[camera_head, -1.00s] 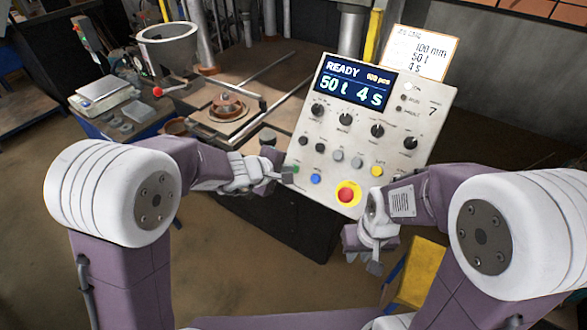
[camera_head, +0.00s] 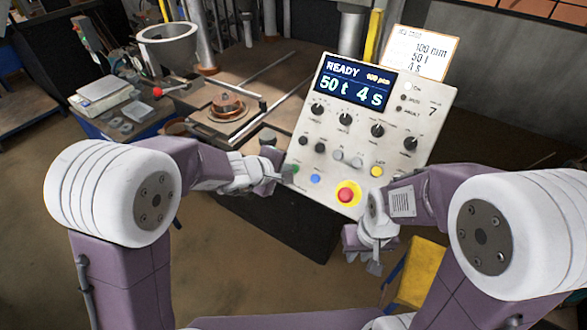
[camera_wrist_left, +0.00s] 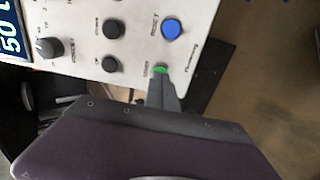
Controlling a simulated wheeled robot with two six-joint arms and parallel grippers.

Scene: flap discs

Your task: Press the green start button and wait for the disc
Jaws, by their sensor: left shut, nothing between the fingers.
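The green start button (camera_wrist_left: 160,69) is at the edge of the light grey control panel (camera_head: 310,142), partly covered by my fingertips in the left wrist view. It also shows in the head view (camera_head: 295,168). My left gripper (camera_head: 283,172) is shut and empty, its tips right at the button; I cannot tell whether they touch or press it. The panel's display (camera_head: 353,83) reads READY, 50 t, 4 s. A copper-brown round piece (camera_head: 227,104) sits on a plate on the bench. My right gripper (camera_head: 374,262) hangs below the panel's right side, its opening unclear.
A red emergency stop (camera_head: 346,194) on a yellow ring, a blue button (camera_head: 315,179) and a yellow button (camera_head: 377,171) are on the panel. A handwritten card (camera_head: 423,52) stands behind it. A scale (camera_head: 104,91) and a grey bowl (camera_head: 168,43) are at the left.

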